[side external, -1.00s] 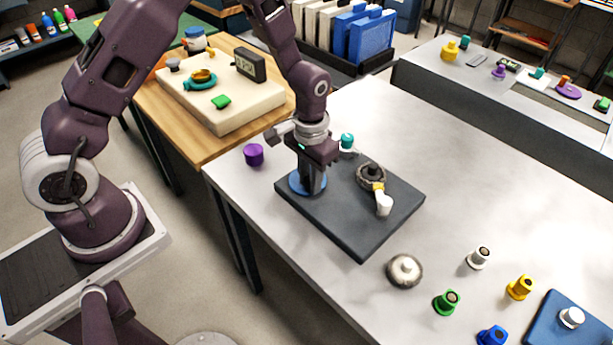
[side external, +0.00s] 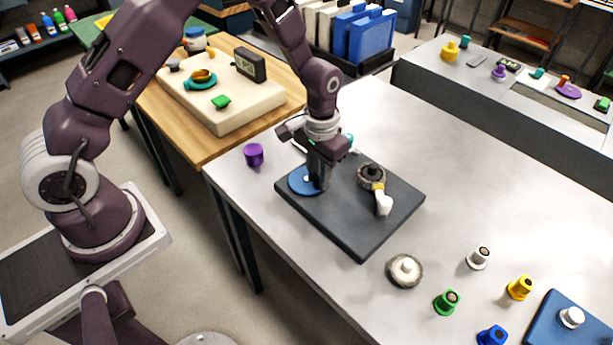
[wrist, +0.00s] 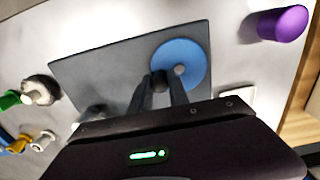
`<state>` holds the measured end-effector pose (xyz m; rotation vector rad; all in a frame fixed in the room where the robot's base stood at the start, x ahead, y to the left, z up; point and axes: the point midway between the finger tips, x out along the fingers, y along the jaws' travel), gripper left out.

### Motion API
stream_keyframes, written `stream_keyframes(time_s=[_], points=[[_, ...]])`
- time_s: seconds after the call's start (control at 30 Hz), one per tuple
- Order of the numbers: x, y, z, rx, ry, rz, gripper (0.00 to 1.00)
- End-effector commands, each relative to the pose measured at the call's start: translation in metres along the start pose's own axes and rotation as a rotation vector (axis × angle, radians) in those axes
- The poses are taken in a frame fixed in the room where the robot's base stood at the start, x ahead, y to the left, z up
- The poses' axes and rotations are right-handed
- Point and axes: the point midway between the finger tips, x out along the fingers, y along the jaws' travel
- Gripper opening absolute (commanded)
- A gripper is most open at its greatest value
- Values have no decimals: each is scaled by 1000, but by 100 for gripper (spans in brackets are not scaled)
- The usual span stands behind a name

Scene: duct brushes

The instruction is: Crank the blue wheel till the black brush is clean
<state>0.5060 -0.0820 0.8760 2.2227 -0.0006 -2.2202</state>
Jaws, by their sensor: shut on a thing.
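The blue wheel (side external: 301,182) lies flat at the left end of a dark grey base plate (side external: 345,232). It also shows in the wrist view (wrist: 190,53), with a pale hub. My gripper (side external: 317,183) points down over the wheel's right side, its fingers shut on what appears to be the wheel's crank handle. The fingers (wrist: 160,80) mostly hide that handle. The black brush (side external: 371,171), a round dark-centred brush with greyish bristles, sits on the plate right of my gripper. A white piece with a yellow band (side external: 383,203) stands against its near side.
A purple cylinder (side external: 254,155) stands left of the plate. A loose grey brush with a white hub (side external: 405,270) lies in front. Several coloured knobs, such as a green one (side external: 446,301), and a blue tray (side external: 545,325) are at the front right. The table's middle right is clear.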

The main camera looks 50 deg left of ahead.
Motion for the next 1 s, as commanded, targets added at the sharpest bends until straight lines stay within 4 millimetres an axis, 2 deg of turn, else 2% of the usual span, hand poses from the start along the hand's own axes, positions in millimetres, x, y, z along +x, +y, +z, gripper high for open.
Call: stream_keyframes(time_s=[0.2, 0.83, 1.0], points=[[0, -6, -11, -3, -1, -3, 0], [1, -16, -17, -1, -7, -3, 0], [1, -26, -22, -3, -8, -3, 0]])
